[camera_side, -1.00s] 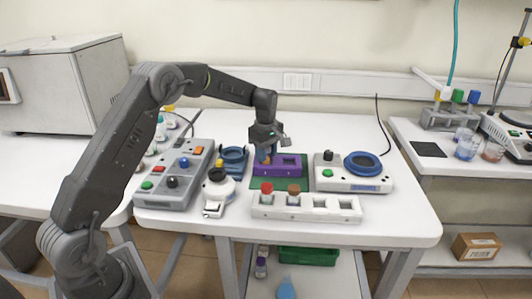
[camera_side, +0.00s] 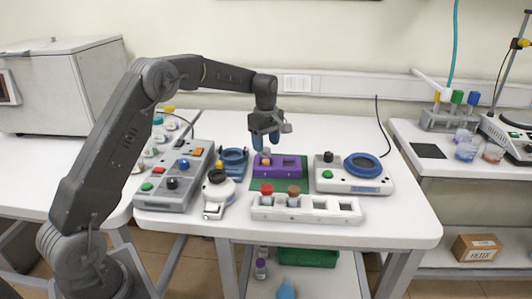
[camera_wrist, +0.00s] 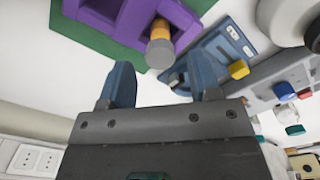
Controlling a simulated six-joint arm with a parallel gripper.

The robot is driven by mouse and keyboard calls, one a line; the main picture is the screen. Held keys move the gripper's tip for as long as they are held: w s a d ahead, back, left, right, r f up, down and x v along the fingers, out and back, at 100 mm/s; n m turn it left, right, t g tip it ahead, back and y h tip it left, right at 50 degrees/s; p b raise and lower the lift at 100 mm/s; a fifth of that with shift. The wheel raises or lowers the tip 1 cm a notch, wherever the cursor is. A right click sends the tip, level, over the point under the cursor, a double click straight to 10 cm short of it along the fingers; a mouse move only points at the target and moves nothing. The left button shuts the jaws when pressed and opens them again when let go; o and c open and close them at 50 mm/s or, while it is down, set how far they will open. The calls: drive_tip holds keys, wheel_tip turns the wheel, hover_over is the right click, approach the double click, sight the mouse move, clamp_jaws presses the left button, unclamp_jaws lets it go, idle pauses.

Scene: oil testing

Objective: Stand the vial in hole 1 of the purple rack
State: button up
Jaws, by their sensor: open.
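The purple rack (camera_side: 288,164) sits on a green mat (camera_side: 262,185) in the middle of the table. The vial (camera_side: 266,155), with a grey cap and an orange body, stands in the left end hole of the rack in the side view. In the wrist view the vial (camera_wrist: 160,46) stands in an end hole of the purple rack (camera_wrist: 105,12). My gripper (camera_side: 264,147) is above the rack's left end, clear of the vial. Its blue fingers are apart and empty in the wrist view (camera_wrist: 165,85).
A white rack (camera_side: 335,210) with a red-capped and a brown-capped vial stands in front. A white device with a blue ring (camera_side: 350,184) is at the right. A grey button box (camera_side: 176,192) and a small white device (camera_side: 218,192) are at the left.

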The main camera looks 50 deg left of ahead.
sight(266, 150)
wheel_tip(266, 150, up, 7)
drive_tip(key=shift+r, duration=0.1)
drive_tip(key=s+d+r+m+t, duration=0.1)
drive_tip(key=s+d+r+m, duration=0.35)
drive_tip(key=s, duration=0.25)
drive_tip(key=s+d+r+m+t, duration=0.2)
drive_tip(key=s+d+r+m, duration=0.25)
drive_tip(key=s+d, duration=0.2)
drive_tip(key=s+d+f+m+t, duration=0.1)
drive_tip(key=s+d+m, duration=0.1)
drive_tip(key=s, duration=0.4)
drive_tip(key=s+d+f+m, duration=0.2)
drive_tip(key=s+m, duration=0.2)
drive_tip(key=s, duration=0.2)
drive_tip(key=s+d+f+m+t, duration=0.1)
drive_tip(key=s+d+f+m, duration=0.1)
drive_tip(key=s, duration=0.5)
drive_tip(key=shift+f+m+t, duration=0.2)
drive_tip(key=shift+m+t, duration=0.1)
drive_tip(key=shift+m, duration=0.5)
